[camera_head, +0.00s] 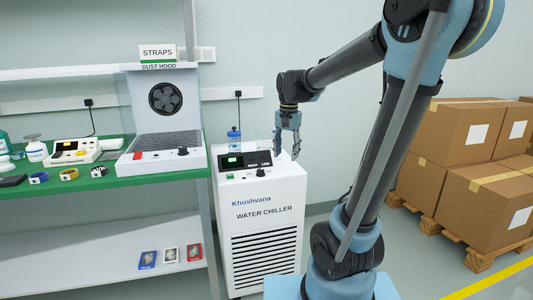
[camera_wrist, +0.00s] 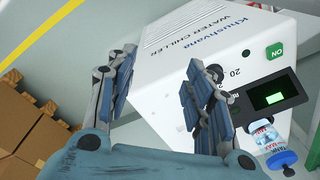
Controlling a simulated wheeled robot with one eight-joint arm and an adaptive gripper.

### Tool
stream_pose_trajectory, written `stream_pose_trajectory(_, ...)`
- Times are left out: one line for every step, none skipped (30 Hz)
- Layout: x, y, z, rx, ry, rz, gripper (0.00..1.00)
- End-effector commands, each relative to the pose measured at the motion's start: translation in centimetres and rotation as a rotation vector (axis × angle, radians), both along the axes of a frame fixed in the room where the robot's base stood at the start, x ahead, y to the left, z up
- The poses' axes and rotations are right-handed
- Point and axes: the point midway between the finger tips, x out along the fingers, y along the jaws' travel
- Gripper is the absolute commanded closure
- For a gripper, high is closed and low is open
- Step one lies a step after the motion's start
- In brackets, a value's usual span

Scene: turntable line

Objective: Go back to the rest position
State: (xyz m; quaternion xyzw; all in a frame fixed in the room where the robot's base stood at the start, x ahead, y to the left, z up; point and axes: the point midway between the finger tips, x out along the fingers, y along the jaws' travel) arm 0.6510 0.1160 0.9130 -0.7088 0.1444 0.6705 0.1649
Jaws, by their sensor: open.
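My gripper (camera_head: 288,140) hangs from my arm above the top of the white water chiller (camera_head: 262,205) in the head view. In the wrist view the two fingers of my gripper (camera_wrist: 155,95) stand apart with nothing between them. The water chiller (camera_wrist: 210,50) lies beyond the fingers there, with its dark panel, lit green display and green ON button. A clear bottle with a blue cap (camera_head: 234,138) is at the back left of the chiller. The bottle also shows in the wrist view (camera_wrist: 268,140), to the right of the fingers, apart from them.
A green-topped bench (camera_head: 110,181) on the left carries a dust hood (camera_head: 165,110), a small instrument (camera_head: 75,150) and several straps. Stacked cardboard boxes (camera_head: 445,135) on a pallet (camera_head: 480,258) stand at the right. A yellow floor line (camera_head: 495,276) runs before them.

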Motion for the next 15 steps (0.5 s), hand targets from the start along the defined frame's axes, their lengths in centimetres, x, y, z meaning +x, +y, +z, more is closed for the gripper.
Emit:
stream_pose_trajectory(-1.4, -1.1, -0.4, 0.000, -0.006, 0.017, 0.53)
stream_pose_trajectory(-2.1, -1.6, -0.6, -0.001, -0.010, 0.030, 0.53)
stream_pose_trajectory(-3.0, -2.2, -0.9, -0.002, -0.016, 0.048, 0.53)
stream_pose_trajectory(-3.7, -2.7, -1.1, -0.003, -0.020, 0.062, 0.53)
stream_pose_trajectory(-4.4, -3.2, -1.4, -0.003, -0.025, 0.075, 0.53)
stream_pose_trajectory(-5.3, -3.8, -1.8, -0.005, -0.031, 0.093, 0.53)
stream_pose_trajectory(-6.0, -4.2, -2.1, -0.006, -0.034, 0.106, 0.53)
stream_pose_trajectory(-6.7, -4.7, -2.4, -0.008, -0.038, 0.119, 0.53)
stream_pose_trajectory(-7.6, -5.2, -2.9, -0.009, -0.044, 0.137, 0.53)
stream_pose_trajectory(-8.3, -5.6, -3.2, -0.011, -0.048, 0.151, 0.53)
stream_pose_trajectory(-9.0, -6.0, -3.6, -0.012, -0.052, 0.164, 0.53)
stream_pose_trajectory(-9.9, -6.5, -4.1, -0.015, -0.059, 0.180, 0.53)
stream_pose_trajectory(-10.5, -6.8, -4.5, -0.017, -0.063, 0.195, 0.53)
stream_pose_trajectory(-11.2, -7.2, -4.9, -0.019, -0.067, 0.209, 0.53)
stream_pose_trajectory(-12.1, -7.6, -5.5, -0.021, -0.072, 0.226, 0.53)
